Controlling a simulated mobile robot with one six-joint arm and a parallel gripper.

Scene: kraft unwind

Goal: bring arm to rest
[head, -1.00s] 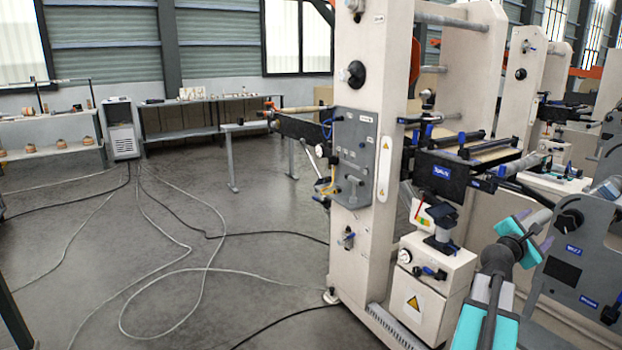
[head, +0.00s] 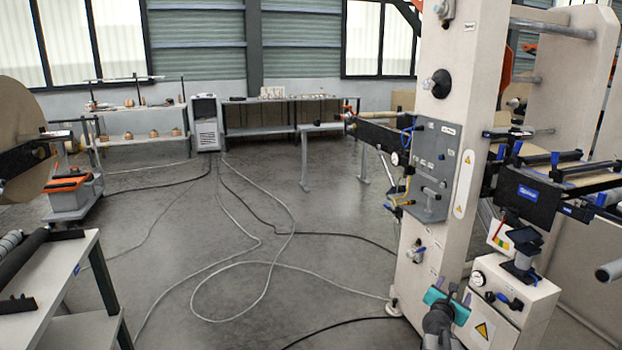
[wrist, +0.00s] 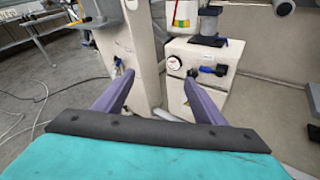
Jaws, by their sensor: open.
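My gripper (head: 457,292) shows at the bottom right of the head view, with a teal body and dark wrist, in front of the machine's pale upright frame. In the wrist view its two purple fingers stand wide apart (wrist: 158,76), with nothing between them. The fingers point towards the machine's upright (wrist: 138,55) and the white box with a gauge (wrist: 208,80). I see no contact with either, but the distance is hard to judge. Most of my arm lies below the head picture.
The machine's upright (head: 450,150) and its white pump box (head: 515,300) fill the right. A large kraft roll (head: 20,130) and a grey table (head: 50,280) stand at left. Cables (head: 270,265) lie across the open floor between. Benches line the back wall.

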